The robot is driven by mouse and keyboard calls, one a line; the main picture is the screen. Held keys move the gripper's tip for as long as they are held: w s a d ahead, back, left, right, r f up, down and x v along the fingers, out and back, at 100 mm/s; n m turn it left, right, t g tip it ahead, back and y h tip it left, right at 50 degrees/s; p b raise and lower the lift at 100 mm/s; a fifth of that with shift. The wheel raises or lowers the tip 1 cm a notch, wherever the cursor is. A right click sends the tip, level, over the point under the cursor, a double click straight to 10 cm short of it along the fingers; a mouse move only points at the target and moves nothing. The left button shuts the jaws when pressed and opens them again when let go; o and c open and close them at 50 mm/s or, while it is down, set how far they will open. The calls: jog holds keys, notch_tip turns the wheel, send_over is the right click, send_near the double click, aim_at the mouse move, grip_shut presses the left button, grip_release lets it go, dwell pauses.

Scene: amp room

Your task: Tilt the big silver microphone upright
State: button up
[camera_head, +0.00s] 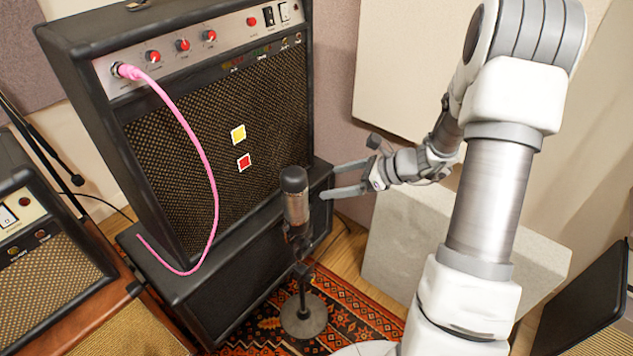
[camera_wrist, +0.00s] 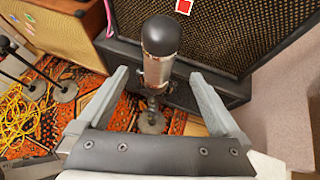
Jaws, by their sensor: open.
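The big silver microphone (camera_head: 296,207) has a dark rounded top and a silver body, and it sits on a short stand with a round base (camera_head: 303,316) on the patterned rug. It looks close to upright in the head view, with its top leaning slightly left. In the wrist view the microphone (camera_wrist: 158,55) stands just beyond and between my two fingers. My gripper (camera_head: 328,180) is open and empty to the right of the microphone, at the height of its upper body. I cannot tell whether a finger touches it.
A large black amplifier (camera_head: 215,160) with a pink cable (camera_head: 190,130) stands close behind the microphone on a black cabinet (camera_head: 240,270). A pale block (camera_head: 400,235) stands to the right.

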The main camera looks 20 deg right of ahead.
jog(key=shift+v, duration=1.7)
jog(key=s+a+r+n+h+p, duration=0.3)
jog(key=s+a+r+n+h, duration=0.1)
jog(key=s+r+n, duration=0.7)
jog(key=s+a+r+n+g+h+p, duration=0.1)
jog(key=s+a+r+n+h+p, duration=0.2)
jog(key=s+r+n, duration=0.8)
notch_tip(320, 180, up, 3)
jog(key=a+n+h, duration=0.1)
jog(key=n+h, duration=0.1)
jog(key=n, duration=0.1)
jog(key=shift+s+a+r+p, duration=0.2)
jog(key=shift+s+a+p, duration=0.05)
jog(key=shift+s+p, duration=0.15)
jog(key=shift+w, duration=0.1)
